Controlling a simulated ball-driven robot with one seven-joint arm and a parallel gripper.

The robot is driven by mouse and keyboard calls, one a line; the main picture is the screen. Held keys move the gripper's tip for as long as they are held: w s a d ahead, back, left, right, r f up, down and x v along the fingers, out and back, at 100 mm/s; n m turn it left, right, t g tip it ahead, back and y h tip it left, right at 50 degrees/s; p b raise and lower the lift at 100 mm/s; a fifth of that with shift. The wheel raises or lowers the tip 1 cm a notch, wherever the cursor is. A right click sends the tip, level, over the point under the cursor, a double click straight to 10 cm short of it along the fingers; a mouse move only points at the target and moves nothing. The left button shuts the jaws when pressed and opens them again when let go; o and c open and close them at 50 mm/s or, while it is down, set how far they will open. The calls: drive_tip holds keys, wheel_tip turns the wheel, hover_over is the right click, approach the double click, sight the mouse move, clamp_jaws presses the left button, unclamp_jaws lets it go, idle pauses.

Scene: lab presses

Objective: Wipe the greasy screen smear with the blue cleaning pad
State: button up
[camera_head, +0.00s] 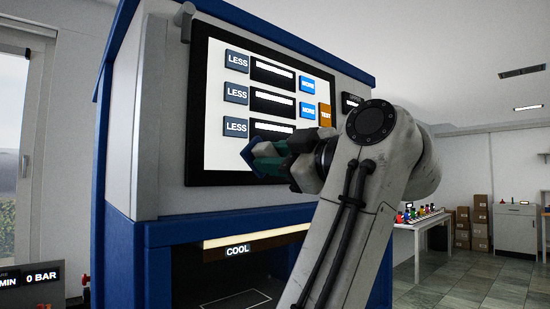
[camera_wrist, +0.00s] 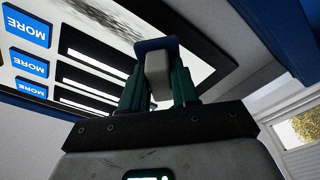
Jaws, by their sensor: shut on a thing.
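The blue cleaning pad (camera_head: 247,157) is in my gripper (camera_head: 262,157), in front of the lower part of the press's screen (camera_head: 225,150). In the wrist view the pad (camera_wrist: 156,44) has a pale grip block (camera_wrist: 158,76) between the green fingers of my gripper (camera_wrist: 158,85), which are shut on it. I cannot tell whether the pad touches the screen. Dark greasy streaks, the smear (camera_wrist: 105,14), show on the white screen at the top of the wrist view, left of the pad. In the head view I cannot make out the smear; my arm hides part of the screen.
The screen carries LESS buttons (camera_head: 236,94), blue MORE buttons (camera_head: 307,85) and an orange TEST button (camera_head: 325,115). A table (camera_head: 408,250) with small coloured items and cardboard boxes (camera_head: 481,225) stand far right.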

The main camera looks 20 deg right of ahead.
drive_tip(key=shift+x, duration=0.8)
drive_tip(key=shift+d, duration=0.1)
